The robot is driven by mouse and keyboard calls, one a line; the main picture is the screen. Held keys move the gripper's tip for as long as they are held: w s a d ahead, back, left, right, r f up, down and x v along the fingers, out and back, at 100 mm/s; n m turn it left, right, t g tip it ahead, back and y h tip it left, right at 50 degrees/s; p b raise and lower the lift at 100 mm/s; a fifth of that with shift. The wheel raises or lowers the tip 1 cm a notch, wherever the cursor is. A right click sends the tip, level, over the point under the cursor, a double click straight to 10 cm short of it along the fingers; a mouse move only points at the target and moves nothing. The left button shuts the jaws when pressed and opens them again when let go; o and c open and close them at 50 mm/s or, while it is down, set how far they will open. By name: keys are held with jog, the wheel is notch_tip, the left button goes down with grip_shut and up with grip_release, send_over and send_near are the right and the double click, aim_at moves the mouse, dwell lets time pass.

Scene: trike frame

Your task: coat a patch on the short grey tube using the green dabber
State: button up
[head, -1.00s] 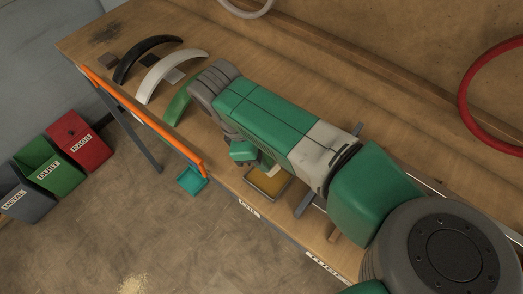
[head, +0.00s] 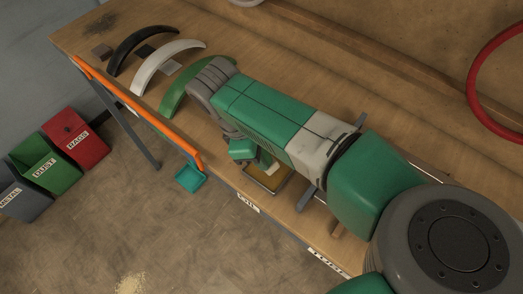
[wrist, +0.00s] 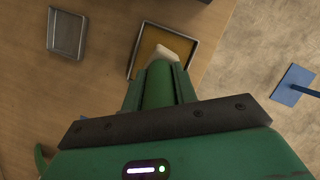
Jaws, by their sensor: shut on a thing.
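My gripper (wrist: 153,92) is shut on the green dabber (wrist: 158,84). The dabber's pale tip (wrist: 176,48) points away from the jaws and is over the tray (wrist: 133,58) with amber contents. I cannot tell whether the tip touches them. In the head view the tray (head: 285,184) sits near the bench's front edge, partly hidden by my arm. A grey bar-like piece (head: 306,198) shows beside my arm, mostly covered; it may be the short grey tube, but I cannot be sure. No tube is recognisable in the wrist view.
A small grey tray (wrist: 52,35) lies left of the amber tray. Black (head: 140,47), white (head: 165,66) and green (head: 190,82) curved fenders lie at the bench's left. An orange rail (head: 135,110) runs along the edge. A teal pan (head: 190,178) shows beyond the edge. Bins (head: 70,140) stand left.

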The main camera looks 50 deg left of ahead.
jog(key=shift+f, duration=0.6)
dwell(1.7)
jog(key=shift+r, duration=0.1)
notch_tip(320, 180, up, 5)
jog(key=p, duration=0.5)
jog(key=shift+r+p, duration=0.3)
jog(key=shift+r, duration=0.7)
jog(key=shift+w+d+m, duration=0.2)
jog(key=shift+d+m, duration=0.15)
jog(key=shift+m, duration=0.05)
jog(key=w+d+r+m+g+y, duration=0.1)
jog(key=w+d+m+g, duration=0.1)
jog(key=d+m, duration=1.1)
jog(key=w+d+m+g+y, duration=0.2)
jog(key=w+d+m+g, duration=0.1)
jog(key=d+m, duration=1)
jog(key=shift+r+m+g, duration=0.3)
jog(key=shift+r+g, duration=0.1)
jog(key=shift+g, duration=0.5)
